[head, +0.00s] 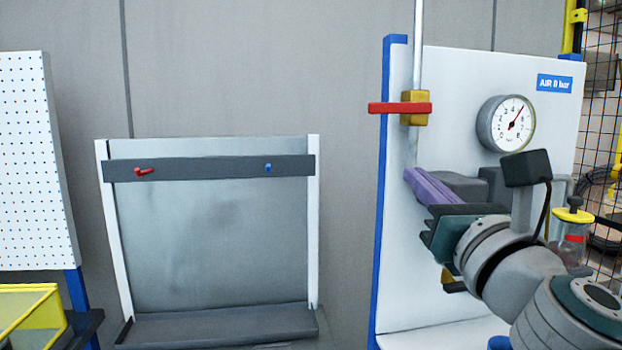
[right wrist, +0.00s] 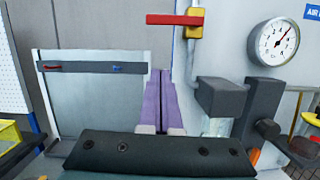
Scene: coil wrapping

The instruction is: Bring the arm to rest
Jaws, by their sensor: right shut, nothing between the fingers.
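My right arm reaches in from the lower right of the head view. Its right gripper (head: 413,178) has purple fingers and is shut with nothing between them. It points up and left in front of the white air panel (head: 465,90), below the red valve lever (head: 400,108). In the right wrist view the purple fingers (right wrist: 160,80) lie side by side, with the red lever (right wrist: 175,19) above their tips. The lever lies level across the upright pipe, on a yellow valve body (head: 415,107). The fingers look apart from the lever. My left gripper is not in view.
A round gauge (head: 507,123) sits on the panel, its needle pointing up and right. Dark grey blocks (right wrist: 222,97) are close to the right of the fingers. A grey stand (head: 215,235) with red and blue pegs is left. A yellow-rimmed bin (head: 28,310) stands lower left.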

